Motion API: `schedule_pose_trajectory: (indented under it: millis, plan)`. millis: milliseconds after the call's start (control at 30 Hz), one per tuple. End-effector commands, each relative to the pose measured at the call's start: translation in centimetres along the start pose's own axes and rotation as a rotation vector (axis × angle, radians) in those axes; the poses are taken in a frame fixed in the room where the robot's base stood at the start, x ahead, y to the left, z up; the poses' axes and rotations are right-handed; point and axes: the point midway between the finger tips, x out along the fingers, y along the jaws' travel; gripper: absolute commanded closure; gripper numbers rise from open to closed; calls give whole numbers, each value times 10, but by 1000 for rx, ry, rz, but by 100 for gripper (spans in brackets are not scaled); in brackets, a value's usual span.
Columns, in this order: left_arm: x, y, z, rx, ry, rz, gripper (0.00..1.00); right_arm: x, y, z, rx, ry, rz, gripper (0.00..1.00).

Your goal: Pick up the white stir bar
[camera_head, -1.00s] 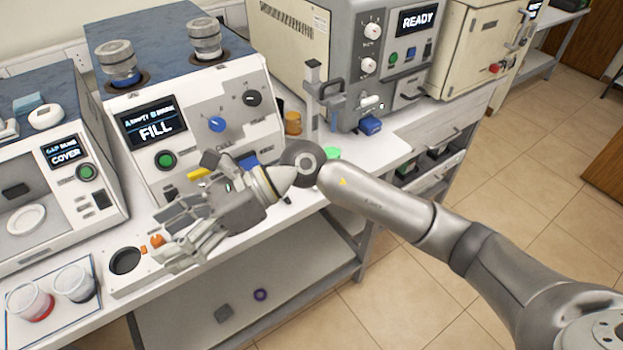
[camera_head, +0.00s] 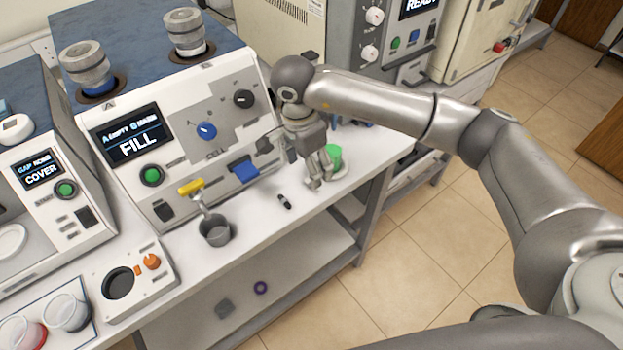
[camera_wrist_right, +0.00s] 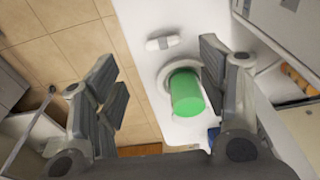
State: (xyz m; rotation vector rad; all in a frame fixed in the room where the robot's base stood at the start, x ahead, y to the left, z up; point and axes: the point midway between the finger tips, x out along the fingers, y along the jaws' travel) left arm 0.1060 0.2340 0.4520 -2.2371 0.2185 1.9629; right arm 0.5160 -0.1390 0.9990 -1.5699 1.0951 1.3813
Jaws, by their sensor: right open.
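The white stir bar (camera_wrist_right: 161,43) is a small white capsule with a grey middle, lying on the white bench in the right wrist view. It lies beside a round white dish with a green cylinder. My right gripper (camera_head: 318,181) points down just above the bench, left of the green cylinder (camera_head: 334,155). In the wrist view its fingers (camera_wrist_right: 163,88) are spread apart with nothing held, and the stir bar shows above the gap between them. My left gripper is not in view.
A grey cup (camera_head: 214,230) with a yellow handle stands further left. The FILL machine (camera_head: 138,150) rises behind. The bench front edge and a lower shelf (camera_head: 250,262) are close in front.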

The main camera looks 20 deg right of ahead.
Motion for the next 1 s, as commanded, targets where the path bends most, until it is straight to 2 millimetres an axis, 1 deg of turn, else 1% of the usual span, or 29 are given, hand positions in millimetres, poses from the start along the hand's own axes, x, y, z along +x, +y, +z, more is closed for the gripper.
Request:
schedule_pose_trajectory:
  millis: [33,100,200,267,367,500,567,667,867,1000]
  plan:
    - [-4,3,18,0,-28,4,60,5,0,0,1,0,2,34]
    - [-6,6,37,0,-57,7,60,11,0,0,1,-1,1,34]
    - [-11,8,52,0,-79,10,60,16,0,0,2,-1,1,34]
    - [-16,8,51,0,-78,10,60,20,1,0,2,-2,2,34]
    - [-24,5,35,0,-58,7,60,33,2,0,2,-2,4,34]
    - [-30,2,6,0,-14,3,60,53,1,1,2,-2,3,34]
    - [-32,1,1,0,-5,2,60,60,1,1,1,-2,1,34]
    - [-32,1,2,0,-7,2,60,65,1,1,1,-2,0,34]
    - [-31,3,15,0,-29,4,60,66,0,1,1,-2,-2,34]
    - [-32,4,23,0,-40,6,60,66,0,1,1,-2,-1,52]
